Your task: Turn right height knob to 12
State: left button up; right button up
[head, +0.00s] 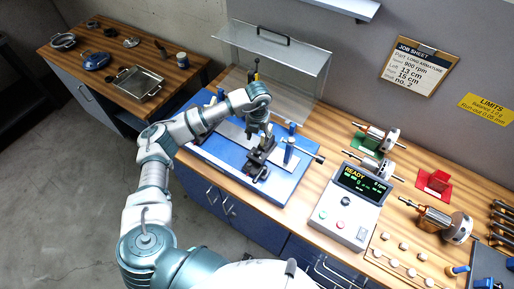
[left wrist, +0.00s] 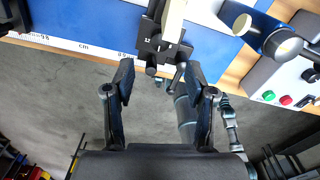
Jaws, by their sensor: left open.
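The blue balancing machine (head: 285,185) lies on the wooden bench. A black support block (head: 258,160) stands on it below my left gripper (head: 264,137). In the left wrist view the block (left wrist: 156,42) shows small white marks, apparently including "12", and a dark knob (left wrist: 151,69) sticks out from its front. My right gripper is not in view.
A blue post with a rod (head: 290,150) stands right of the block. The control box (head: 350,205) shows READY. A clear guard (head: 275,60) rises behind. Rotors (head: 375,137) lie at right. A job sheet (head: 415,66) hangs on the wall. A scale (left wrist: 80,44) marked cm runs along the machine's edge.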

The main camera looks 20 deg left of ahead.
aim_at(258, 150)
pick_arm(q)
notch_tip(258, 150, down, 9)
jog(key=shift+p, duration=0.6)
jog(key=shift+c, duration=0.3)
grip_shut()
